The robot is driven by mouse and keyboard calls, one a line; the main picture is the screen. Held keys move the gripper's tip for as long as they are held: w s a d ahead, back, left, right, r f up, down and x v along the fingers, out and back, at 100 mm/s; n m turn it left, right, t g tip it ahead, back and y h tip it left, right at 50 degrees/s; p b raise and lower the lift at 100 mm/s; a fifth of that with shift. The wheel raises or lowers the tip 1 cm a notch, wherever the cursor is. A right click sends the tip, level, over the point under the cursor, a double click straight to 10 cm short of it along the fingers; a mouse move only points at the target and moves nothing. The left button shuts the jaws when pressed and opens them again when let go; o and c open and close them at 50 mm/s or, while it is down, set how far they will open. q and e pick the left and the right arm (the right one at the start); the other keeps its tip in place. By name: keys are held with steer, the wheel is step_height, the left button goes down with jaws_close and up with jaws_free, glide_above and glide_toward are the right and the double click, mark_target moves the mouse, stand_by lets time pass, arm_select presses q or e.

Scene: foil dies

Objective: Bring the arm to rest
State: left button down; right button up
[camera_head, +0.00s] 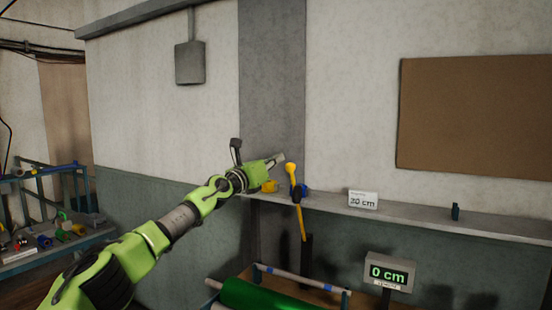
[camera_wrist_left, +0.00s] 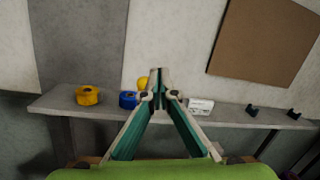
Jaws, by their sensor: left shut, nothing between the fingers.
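My left arm reaches in from the lower left of the head view, and its left gripper (camera_head: 279,159) is raised in front of the wall near the shelf. In the left wrist view the fingertips of the left gripper (camera_wrist_left: 155,75) meet, with nothing held between them. The yellow-knobbed lever (camera_head: 291,170) stands just right of the gripper in the head view; whether they touch cannot be told. My right gripper is out of view.
The grey shelf (camera_head: 440,220) carries a yellow die (camera_head: 269,186), a blue die (camera_head: 301,190), a 30 cm card (camera_head: 363,200) and a dark holder (camera_head: 455,212). Below are a 0 cm display (camera_head: 389,273) and a green roll (camera_head: 262,298). A rack with coloured parts stands left.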

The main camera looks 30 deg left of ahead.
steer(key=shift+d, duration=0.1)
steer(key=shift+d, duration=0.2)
